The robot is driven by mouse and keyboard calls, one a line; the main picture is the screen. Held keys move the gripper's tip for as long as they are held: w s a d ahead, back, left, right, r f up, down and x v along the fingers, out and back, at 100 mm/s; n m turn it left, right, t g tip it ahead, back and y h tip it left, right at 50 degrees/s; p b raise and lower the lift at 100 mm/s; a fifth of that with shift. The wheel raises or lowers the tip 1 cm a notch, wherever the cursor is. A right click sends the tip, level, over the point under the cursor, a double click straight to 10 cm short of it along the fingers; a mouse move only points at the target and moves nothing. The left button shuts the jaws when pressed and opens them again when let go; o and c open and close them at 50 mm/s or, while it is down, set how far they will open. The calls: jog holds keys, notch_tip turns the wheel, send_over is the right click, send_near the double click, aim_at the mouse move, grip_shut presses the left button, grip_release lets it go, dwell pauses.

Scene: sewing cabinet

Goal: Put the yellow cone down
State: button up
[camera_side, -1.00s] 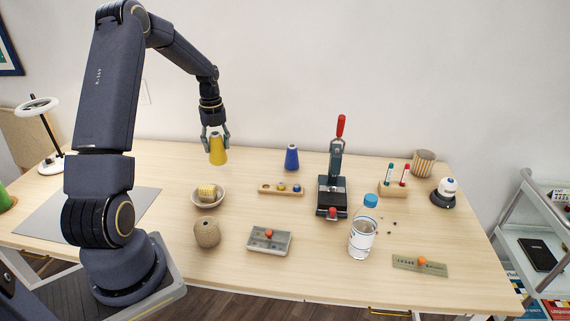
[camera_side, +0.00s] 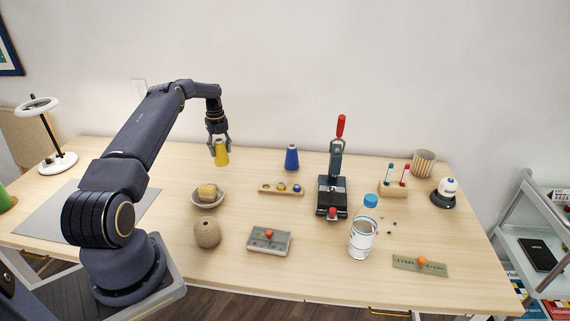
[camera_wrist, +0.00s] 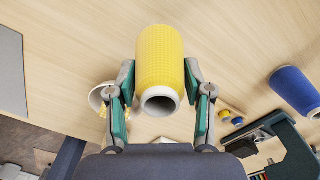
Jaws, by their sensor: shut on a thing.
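The yellow cone (camera_side: 222,153) is a spool of yellow thread on a pale core. My gripper (camera_side: 219,146) is shut on it, with one finger on each side. In the wrist view the yellow cone (camera_wrist: 160,62) lies between the green-padded fingers, its pale hollow end facing the camera.
A bowl with a yellow thing (camera_side: 208,194) stands in front of the gripper. A blue cone (camera_side: 292,157) stands to the right, with a wooden bobbin holder (camera_side: 281,189) before it. A black press (camera_side: 333,188) stands further right.

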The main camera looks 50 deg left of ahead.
jog(key=shift+w+a+f, duration=0.15)
jog(key=shift+f, duration=0.6)
jog(key=shift+w+a+f, duration=0.15)
jog(key=shift+w+f, duration=0.05)
jog(key=shift+f, duration=0.5)
jog(key=shift+w+a+f, duration=0.15)
jog(key=shift+f, duration=0.6)
jog(key=o, duration=1.2)
jog(key=shift+f, duration=0.15)
